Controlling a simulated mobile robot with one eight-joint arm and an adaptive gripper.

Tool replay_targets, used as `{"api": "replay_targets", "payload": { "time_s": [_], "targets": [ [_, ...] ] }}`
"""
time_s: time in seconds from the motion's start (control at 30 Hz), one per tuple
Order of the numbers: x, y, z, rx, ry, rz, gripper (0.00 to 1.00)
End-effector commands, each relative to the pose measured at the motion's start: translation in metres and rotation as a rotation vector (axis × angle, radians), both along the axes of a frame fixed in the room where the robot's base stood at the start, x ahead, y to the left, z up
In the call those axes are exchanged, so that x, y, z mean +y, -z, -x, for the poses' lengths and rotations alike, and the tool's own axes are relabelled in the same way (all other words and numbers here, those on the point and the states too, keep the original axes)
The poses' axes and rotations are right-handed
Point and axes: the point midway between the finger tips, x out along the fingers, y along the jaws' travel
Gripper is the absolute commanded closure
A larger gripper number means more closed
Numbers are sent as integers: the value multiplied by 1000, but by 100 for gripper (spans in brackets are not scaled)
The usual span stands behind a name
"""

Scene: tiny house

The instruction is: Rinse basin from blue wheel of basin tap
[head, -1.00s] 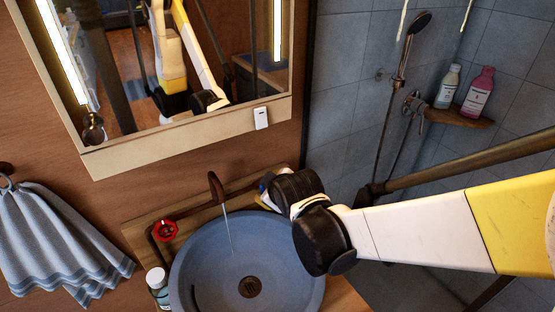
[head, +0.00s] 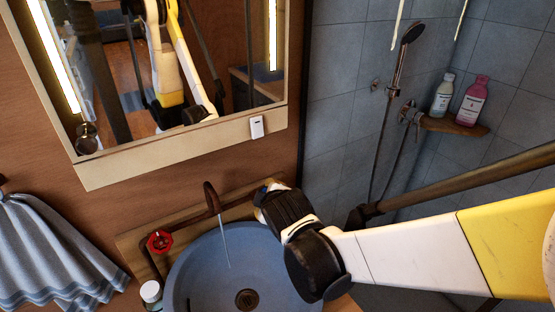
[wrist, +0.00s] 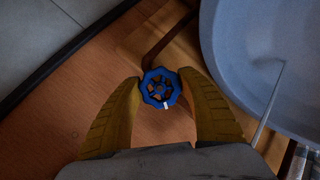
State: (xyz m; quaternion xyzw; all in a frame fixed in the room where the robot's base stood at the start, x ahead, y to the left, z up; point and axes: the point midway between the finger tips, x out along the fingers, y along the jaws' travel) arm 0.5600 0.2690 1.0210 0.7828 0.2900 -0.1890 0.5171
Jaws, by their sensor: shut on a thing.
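The blue wheel (wrist: 160,88) of the basin tap sits between the two yellow fingers of my gripper (wrist: 159,82) in the wrist view, and the gripper is shut on it. A small white mark shows on the wheel's lower rim. In the head view my gripper (head: 267,193) is beside the right rear of the basin and mostly hides the blue wheel. The blue-grey round basin (head: 200,270) has a dark drain (head: 247,299). A thin stream of water (head: 226,245) falls into it from the curved brown spout (head: 211,197).
A red wheel (head: 159,242) is left of the spout. A small white-capped bottle (head: 150,292) stands left of the basin. A striped towel (head: 55,245) hangs at the left. The mirror (head: 190,70) is above, and the shower with shelf bottles (head: 473,99) is at the right.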

Motion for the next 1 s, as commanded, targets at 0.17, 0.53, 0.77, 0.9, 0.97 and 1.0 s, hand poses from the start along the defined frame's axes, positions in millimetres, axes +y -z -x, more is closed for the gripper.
{"api": "replay_targets", "payload": {
  "time_s": [0.17, 0.53, 0.77, 0.9, 0.97, 1.0],
  "targets": [
    [0, 0, 0, 0, 1, -1, 28],
    [-1, -2, 3, 0, 1, -1, 28],
    [-9, -20, 26, 1, 0, -2, 28],
    [-16, -37, 47, 1, -1, -1, 28],
    [-19, -43, 56, 1, -1, -1, 28],
    [-21, -47, 61, 1, 0, -1, 28]
  ]
}}
